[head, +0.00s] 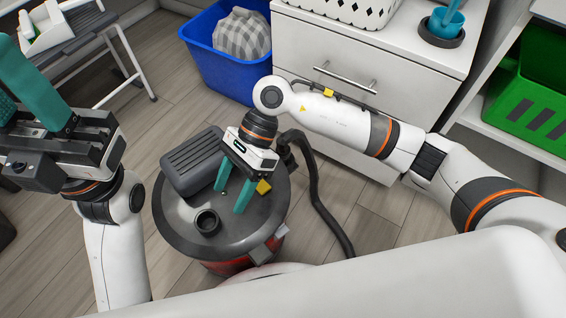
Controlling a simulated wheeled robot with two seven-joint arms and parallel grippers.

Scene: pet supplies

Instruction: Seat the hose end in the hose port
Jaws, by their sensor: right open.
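A black ribbed hose (322,193) runs along the right side of the round grey drum lid (179,239). Its thicker upper end (285,152) is at the lid's far right edge, partly hidden by my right gripper; I cannot tell whether it touches the lid. A round black open port (207,222) stands up from the front of the lid, with nothing in it. My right gripper (231,200) is open and empty, its teal fingers pointing down over the lid behind and right of the port. My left gripper (22,88) is raised at the far left, away from the drum.
A grey ribbed housing (192,160) stands on the lid, left of my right gripper. A white drawer cabinet (372,66) and a blue bin (215,62) with a checked cloth stand behind. A green crate (530,105) sits on the right shelf. Wood floor is open at left.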

